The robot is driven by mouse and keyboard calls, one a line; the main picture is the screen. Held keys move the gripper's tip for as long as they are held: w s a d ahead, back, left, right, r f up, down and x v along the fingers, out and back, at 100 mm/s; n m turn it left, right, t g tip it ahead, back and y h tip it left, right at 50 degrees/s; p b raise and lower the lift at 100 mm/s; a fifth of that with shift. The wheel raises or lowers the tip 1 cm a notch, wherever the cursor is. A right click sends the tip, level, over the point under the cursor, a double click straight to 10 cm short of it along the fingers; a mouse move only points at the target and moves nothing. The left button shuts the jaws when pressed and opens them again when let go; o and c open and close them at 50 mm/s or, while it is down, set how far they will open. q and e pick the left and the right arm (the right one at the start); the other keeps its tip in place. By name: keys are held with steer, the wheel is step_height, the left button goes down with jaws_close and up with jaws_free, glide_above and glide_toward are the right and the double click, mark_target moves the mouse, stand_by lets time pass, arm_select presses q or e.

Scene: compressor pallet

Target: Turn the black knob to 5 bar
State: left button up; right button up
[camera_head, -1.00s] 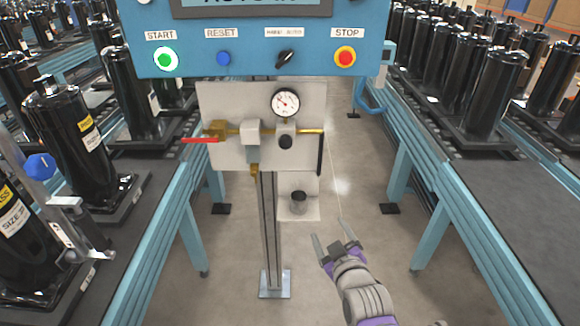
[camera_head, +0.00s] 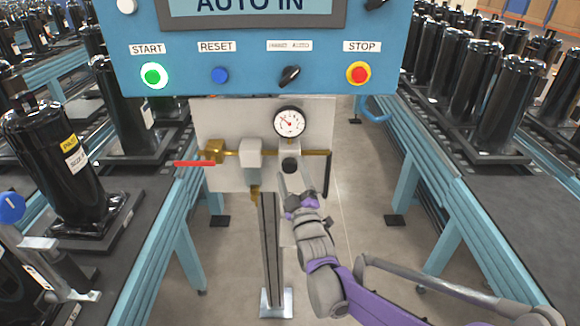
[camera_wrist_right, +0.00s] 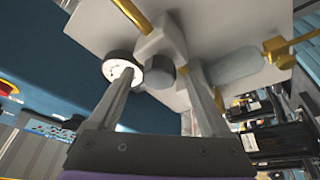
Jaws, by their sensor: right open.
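The black knob (camera_head: 290,165) sits below the regulator body on the pale panel (camera_head: 225,115). Above it is a round white gauge (camera_head: 289,122); its needle points up and left, and its figures are too small to read. My right gripper (camera_head: 295,181) is open just in front of and below the knob, fingers pointing up toward it. In the right wrist view, the knob (camera_wrist_right: 160,77) lies between the two open fingers (camera_wrist_right: 160,84), with no clear contact. One finger overlaps the gauge (camera_wrist_right: 124,66) in that view. My left gripper is not in view.
A blue control box (camera_head: 260,60) with buttons overhangs the panel. A red lever (camera_head: 195,163) sticks out left on the brass pipe, and a dark vertical bar (camera_head: 327,175) hangs right of the knob. Conveyors with black compressors (camera_head: 510,95) flank both sides.

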steer(key=shift+x, duration=0.9)
steer(key=shift+c, duration=0.4)
jaws_close()
